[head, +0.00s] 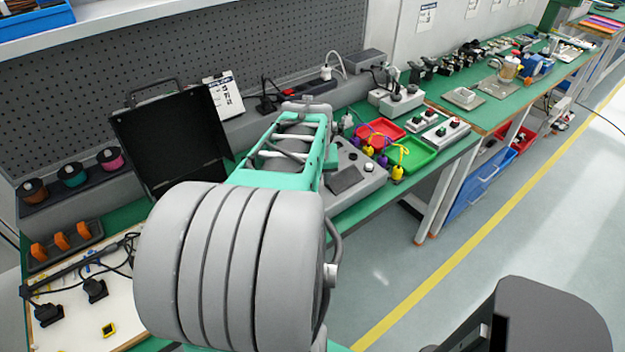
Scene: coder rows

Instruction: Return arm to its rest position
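A dark grey, smooth part (540,322) rises at the bottom right, over the floor in front of the bench. It looks like a part of my own arm, with a black side facing left. My gripper's fingers do not show, so I cannot see whether they hold anything. The rest of the arm is outside the picture or hidden.
A large grey grooved drum (230,265) with a teal frame (275,178) fills the near middle and hides much of the bench. Behind it are an open black case (172,138), red (380,132) and green (412,156) trays. Grey floor (415,262) lies clear at right.

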